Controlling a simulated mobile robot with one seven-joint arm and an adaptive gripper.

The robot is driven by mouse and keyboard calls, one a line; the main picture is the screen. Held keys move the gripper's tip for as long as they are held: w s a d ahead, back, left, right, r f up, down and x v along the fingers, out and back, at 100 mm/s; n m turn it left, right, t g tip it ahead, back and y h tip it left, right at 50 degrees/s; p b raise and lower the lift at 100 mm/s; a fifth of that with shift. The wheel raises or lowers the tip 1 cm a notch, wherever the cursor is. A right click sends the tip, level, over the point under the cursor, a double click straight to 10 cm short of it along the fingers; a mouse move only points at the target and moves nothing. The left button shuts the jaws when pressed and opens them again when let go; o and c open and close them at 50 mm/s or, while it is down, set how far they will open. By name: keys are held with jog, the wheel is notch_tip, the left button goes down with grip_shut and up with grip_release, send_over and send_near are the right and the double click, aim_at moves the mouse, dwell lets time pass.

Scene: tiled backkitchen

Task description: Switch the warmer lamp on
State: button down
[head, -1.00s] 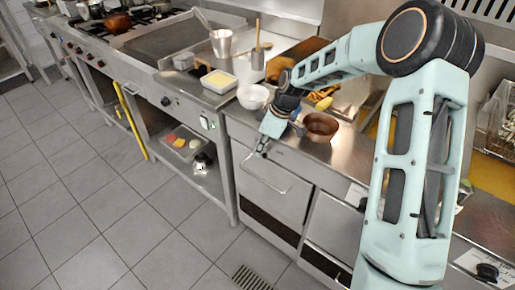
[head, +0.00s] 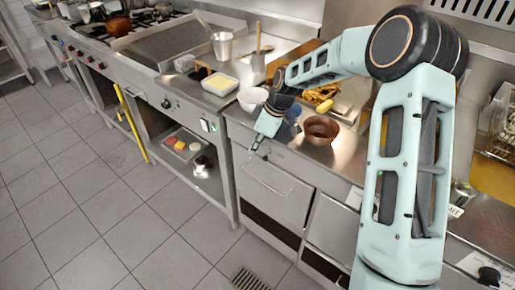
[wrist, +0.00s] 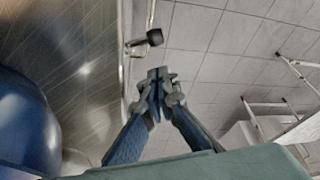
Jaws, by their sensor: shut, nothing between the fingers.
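My gripper (head: 252,152) hangs just in front of the counter's front edge, pointing down and left, above a drawer handle. In the wrist view its fingers (wrist: 158,82) are together and empty. A small pale switch plate (head: 207,125) sits on the front panel to the left of my gripper, apart from it. In the wrist view a black knob-like part (wrist: 155,37) on a metal bracket shows beyond the fingertips, apart from them; I cannot tell whether it is the lamp's switch. The warmer lamp itself cannot be made out; my arm covers part of the counter's back.
A white bowl (head: 252,99), a copper-brown pot (head: 320,130) and fries (head: 322,94) stand on the counter near my arm. A container of pale food (head: 219,83) is further left. A handled drawer (head: 275,190) is below. The tiled floor (head: 100,210) is clear.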

notch_tip(320, 180, up, 10)
jog(key=shift+d, duration=0.35)
dwell(0.4)
